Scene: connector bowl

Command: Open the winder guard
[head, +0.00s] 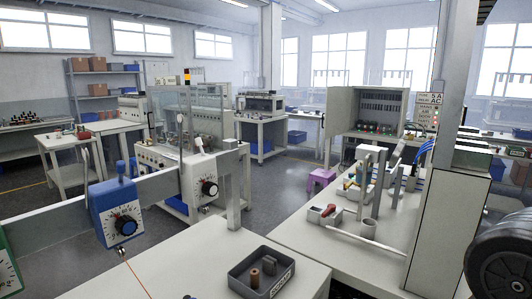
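A machine with a clear-panelled guard (198,108) stands left of the middle in the head view, and I take this guard to be the winder guard. Its clear panels rise above a white machine body (155,158), with a signal light (187,76) on top. I cannot tell whether the guard is open or shut. Its lower part is partly hidden behind a grey rail and a white unit with a black dial (209,188). My gripper is not in view.
A blue dial unit (122,222) hangs on the rail in front. A near white bench (185,262) holds a dark tray (248,283) with small parts. A right-hand bench (300,232) carries fixtures. A purple stool (321,178) stands on the grey floor (285,185), which is open between benches.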

